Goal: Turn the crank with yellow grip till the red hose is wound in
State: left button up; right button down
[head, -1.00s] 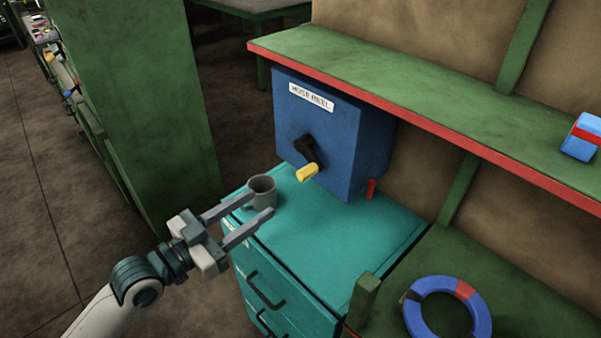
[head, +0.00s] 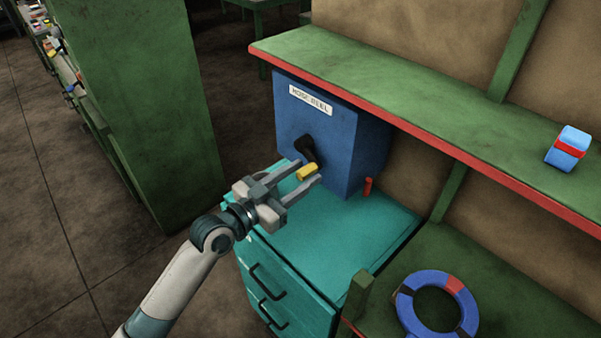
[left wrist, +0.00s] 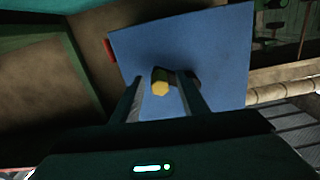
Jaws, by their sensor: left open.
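The blue hose reel box (head: 345,150) stands on the teal cabinet and carries a "HOSE REEL" label. Its black crank (head: 305,149) is on the front face and points downward, with the yellow grip (head: 307,172) at its end. A short piece of red hose (head: 368,186) shows at the box's lower right side. My left gripper (head: 308,172) is open, its fingers on either side of the yellow grip. In the left wrist view the yellow grip (left wrist: 160,87) lies between the two fingers; contact cannot be told. My right gripper is not in view.
The teal cabinet top (head: 325,230) is clear in front of the box. A green shelf (head: 420,95) with a red edge overhangs the box. A blue ring (head: 408,315) lies on the lower green bench, and a blue and red object (head: 571,140) sits on the shelf.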

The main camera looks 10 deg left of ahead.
pick_arm(q)
grip_shut()
jog(key=shift+f, duration=0.15)
jog(key=shift+w+a+f+m+b, duration=0.1)
jog(key=shift+a+f+m+b, duration=0.15)
jog(key=shift+m+b, duration=0.3)
jog(key=shift+w+a+f+m+b, duration=0.1)
jog(key=shift+f+m+b, duration=0.2)
jog(key=shift+m, duration=0.35)
jog(key=w+a+f+m+b, duration=0.1)
jog(key=w+a+m+b, duration=0.2)
jog(key=m, duration=0.9)
jog(key=shift+w+a+f+m, duration=0.2)
jog(key=shift+a+m, duration=0.1)
jog(key=shift+a, duration=0.7)
